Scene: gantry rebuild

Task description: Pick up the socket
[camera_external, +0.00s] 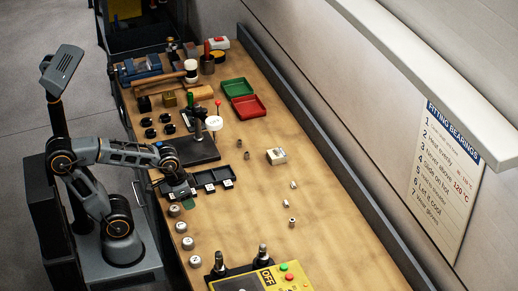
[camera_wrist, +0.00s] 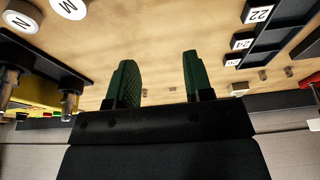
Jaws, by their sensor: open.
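Several small metal cylinders that look like sockets stand on the bench. Two brownish ones (camera_external: 239,143) (camera_external: 246,156) are behind the black tray, and silvery ones (camera_external: 293,184) (camera_external: 292,222) are farther right. I cannot tell which is the task's socket. In the wrist view small pieces show far off, one (camera_wrist: 172,88) near the right finger and two (camera_wrist: 262,75) (camera_wrist: 288,72) to the right. My gripper (camera_wrist: 158,78) has its green fingers apart with nothing between them. In the external view my gripper (camera_external: 178,187) is over the near bench edge, left of the tray.
The black tray (camera_external: 211,177) has compartments with number labels. White-topped round pieces (camera_external: 187,243) line the near edge. A black stand with two metal posts (camera_external: 262,254) and a yellow OFF panel (camera_external: 268,277) are at the front. A pale block (camera_external: 276,156) sits mid-bench. The bench centre is mostly clear.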

